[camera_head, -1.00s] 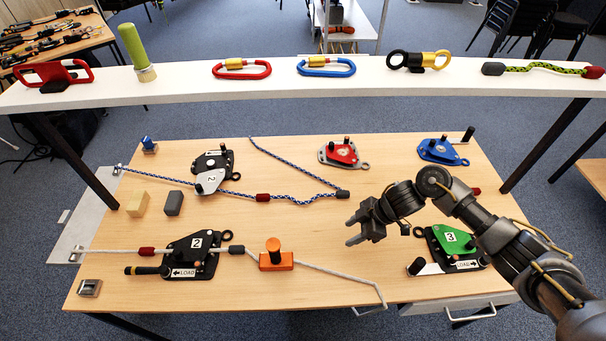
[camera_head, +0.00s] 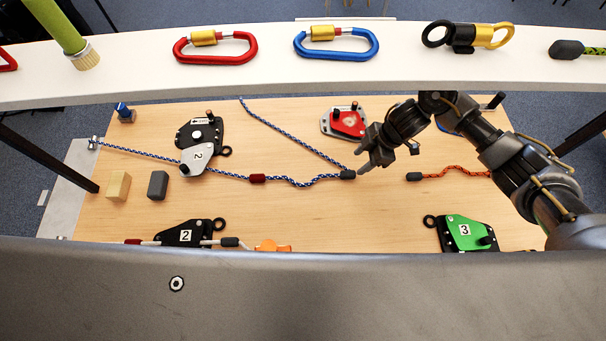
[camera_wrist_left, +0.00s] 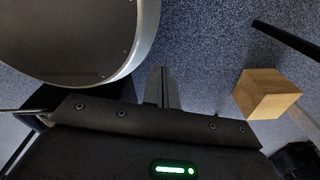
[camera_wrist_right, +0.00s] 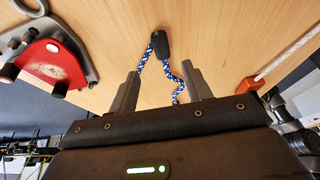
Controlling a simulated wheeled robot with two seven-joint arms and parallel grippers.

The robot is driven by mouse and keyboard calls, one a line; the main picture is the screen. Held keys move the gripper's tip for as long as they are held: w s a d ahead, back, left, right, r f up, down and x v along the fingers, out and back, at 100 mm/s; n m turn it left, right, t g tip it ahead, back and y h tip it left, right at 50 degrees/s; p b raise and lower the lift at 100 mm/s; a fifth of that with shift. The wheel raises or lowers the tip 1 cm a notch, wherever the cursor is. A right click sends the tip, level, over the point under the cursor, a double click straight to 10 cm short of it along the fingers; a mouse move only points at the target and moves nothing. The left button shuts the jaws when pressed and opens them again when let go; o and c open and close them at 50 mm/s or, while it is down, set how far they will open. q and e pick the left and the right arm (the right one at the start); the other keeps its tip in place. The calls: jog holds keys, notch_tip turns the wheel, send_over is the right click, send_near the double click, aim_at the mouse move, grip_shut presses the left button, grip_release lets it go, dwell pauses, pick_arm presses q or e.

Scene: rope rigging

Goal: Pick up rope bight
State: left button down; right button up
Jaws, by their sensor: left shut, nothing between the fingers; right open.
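A blue-and-white rope (camera_head: 308,184) lies on the table and folds back on itself at a bight with a dark sleeve (camera_head: 348,174). The sleeve also shows in the right wrist view (camera_wrist_right: 161,45). My right gripper (camera_head: 366,162) is open just beside the sleeve, in the head view. In the right wrist view its fingers (camera_wrist_right: 161,78) appear on either side of the two rope legs, with the sleeve beyond the tips. I see no contact. My left gripper (camera_wrist_left: 162,88) is shut and empty, away from the table over the floor; the head view does not show it.
A red device (camera_head: 347,122) sits close behind my right gripper. A green device (camera_head: 464,232) and an orange rope (camera_head: 450,172) lie to the right. A white shelf (camera_head: 280,78) with carabiners crosses above the table's back. The table's front is hidden in the head view.

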aim_at(347, 173)
jog(key=shift+x, duration=1)
jog(key=shift+p+x, duration=0.5)
jog(key=shift+x, duration=2.25)
jog(key=shift+s, duration=0.1)
jog(key=c, duration=0.9)
